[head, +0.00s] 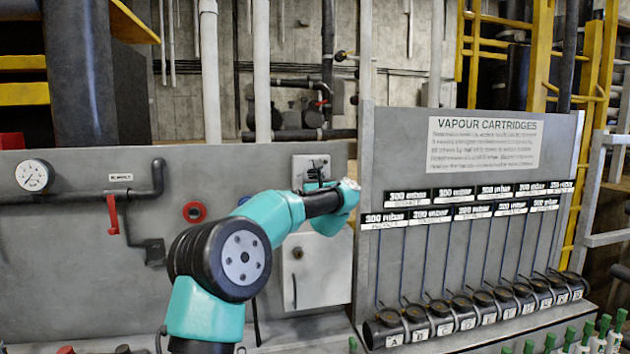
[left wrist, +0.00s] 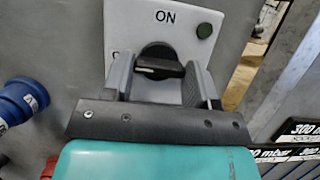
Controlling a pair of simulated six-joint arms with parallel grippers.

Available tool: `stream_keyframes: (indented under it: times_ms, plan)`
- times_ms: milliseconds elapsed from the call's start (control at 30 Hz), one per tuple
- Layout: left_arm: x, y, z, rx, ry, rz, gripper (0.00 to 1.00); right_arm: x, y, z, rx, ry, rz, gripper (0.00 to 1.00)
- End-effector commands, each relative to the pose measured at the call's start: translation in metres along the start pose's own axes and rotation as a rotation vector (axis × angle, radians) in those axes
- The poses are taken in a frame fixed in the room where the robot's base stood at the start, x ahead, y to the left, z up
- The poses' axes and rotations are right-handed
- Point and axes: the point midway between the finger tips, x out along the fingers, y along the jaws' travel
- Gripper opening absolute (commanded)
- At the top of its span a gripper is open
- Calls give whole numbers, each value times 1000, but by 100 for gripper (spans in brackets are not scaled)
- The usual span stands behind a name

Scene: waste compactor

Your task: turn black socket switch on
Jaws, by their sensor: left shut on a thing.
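The black socket switch (left wrist: 160,62) is a rotary knob on a pale plate (left wrist: 128,28), seen in the left wrist view. Its grip bar lies roughly level, across the plate. The word ON is printed above it, and a label at its left is mostly hidden by a finger. My left gripper (left wrist: 161,72) is shut on the knob, one finger at each side. In the head view the plate (head: 300,162) is on the grey panel, and my left gripper (head: 318,178) is at it, hiding the knob. My right gripper is not in view.
A dark green button or lamp (left wrist: 204,30) is right of ON. A blue plug (left wrist: 22,100) sits left of the gripper. A pale box (head: 322,272) is below the plate. The vapour cartridge rack (head: 400,150) stands close at the right.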

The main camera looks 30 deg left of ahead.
Motion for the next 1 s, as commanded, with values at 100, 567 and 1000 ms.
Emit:
stream_keyframes:
  times_ms: [100, 567, 1000]
  plan:
    - [0, 0, 0, 14, 0, -6, 29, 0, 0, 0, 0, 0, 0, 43]
    - [0, 2, 1, 237, -1, -97, 30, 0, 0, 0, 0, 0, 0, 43]
    - [1, 4, 2, 615, -1, -253, 30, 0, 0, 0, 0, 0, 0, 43]
